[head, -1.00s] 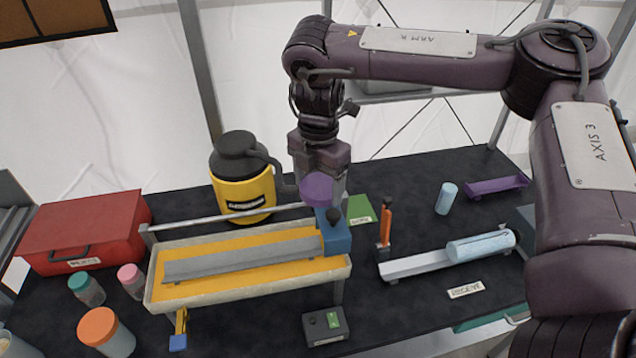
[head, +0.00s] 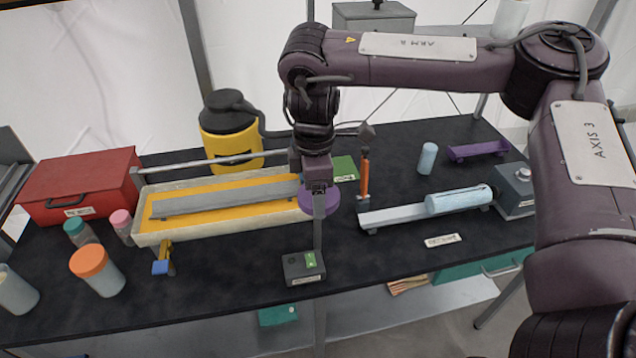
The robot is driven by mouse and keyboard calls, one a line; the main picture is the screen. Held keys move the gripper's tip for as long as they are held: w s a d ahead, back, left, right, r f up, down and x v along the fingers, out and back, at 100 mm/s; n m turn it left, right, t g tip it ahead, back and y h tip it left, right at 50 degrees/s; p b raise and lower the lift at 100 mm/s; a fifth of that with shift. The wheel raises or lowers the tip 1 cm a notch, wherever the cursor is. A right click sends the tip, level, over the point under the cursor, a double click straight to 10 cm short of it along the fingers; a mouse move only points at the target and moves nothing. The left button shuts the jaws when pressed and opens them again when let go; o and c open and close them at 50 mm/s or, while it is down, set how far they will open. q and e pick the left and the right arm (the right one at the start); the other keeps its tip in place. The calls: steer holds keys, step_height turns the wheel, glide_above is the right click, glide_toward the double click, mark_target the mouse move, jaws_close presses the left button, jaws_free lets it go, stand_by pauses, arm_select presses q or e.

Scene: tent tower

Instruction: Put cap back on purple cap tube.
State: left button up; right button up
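My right gripper (head: 319,208) comes down in the middle of the head view, shut on a round purple cap (head: 328,201). It holds the cap in front of the right end of the yellow-lined tray. A large pale blue tube (head: 455,200) lies on its side on a white rail (head: 405,215) to the right of the cap, well apart from it. A smaller pale blue cylinder (head: 428,158) stands upright behind that rail. I cannot tell which of them belongs to the purple cap. My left gripper is not in view.
The long tray (head: 225,203) lies left of the gripper. A small grey box (head: 302,268) with a green label stands in front. An orange-handled tool (head: 364,178) stands upright by the rail. Capped jars (head: 98,272), a red case (head: 80,187) and a yellow jug (head: 231,140) are left.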

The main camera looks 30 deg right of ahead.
steer(key=s+a+f+m+b, duration=0.1)
steer(key=f+m+b, duration=0.3)
steer(key=m, duration=0.3)
steer(key=s+a+f+m+b, duration=0.2)
steer(key=f+m+b, duration=0.2)
steer(key=f+m, duration=0.3)
steer(key=shift+s+a, duration=0.2)
steer(key=shift+s, duration=0.05)
